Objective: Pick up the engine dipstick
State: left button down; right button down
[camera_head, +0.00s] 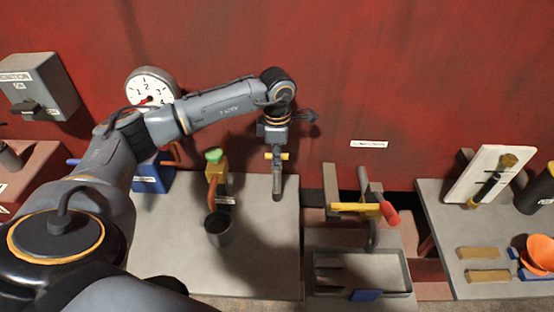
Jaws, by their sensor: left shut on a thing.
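My left gripper (275,144) points down over the grey table, near the red wall. It is shut on a small yellow crossbar handle (284,156), which looks like the top of the engine dipstick. A short grey upright piece (277,184) shows directly below the handle. I cannot tell whether it is part of the dipstick or a holder around it. The fingertips are small and partly merge with the handle. My right gripper is not in view.
A dark cup (218,229) stands below a brass-coloured pipe fitting with a green knob (214,156). To the right are a yellow-barred stand with a red handle (389,214) and a grey tray (334,291). An orange funnel (540,252) lies far right. The left table's front is clear.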

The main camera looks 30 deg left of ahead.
pick_arm(q)
jog(key=shift+w+r, duration=0.1)
jog(key=shift+r, duration=0.3)
notch_tip(320, 180, up, 11)
jog(key=b, duration=0.3)
notch_tip(320, 180, up, 6)
jog(key=shift+r, duration=0.1)
jog(key=c, duration=2)
grip_release()
grip_shut()
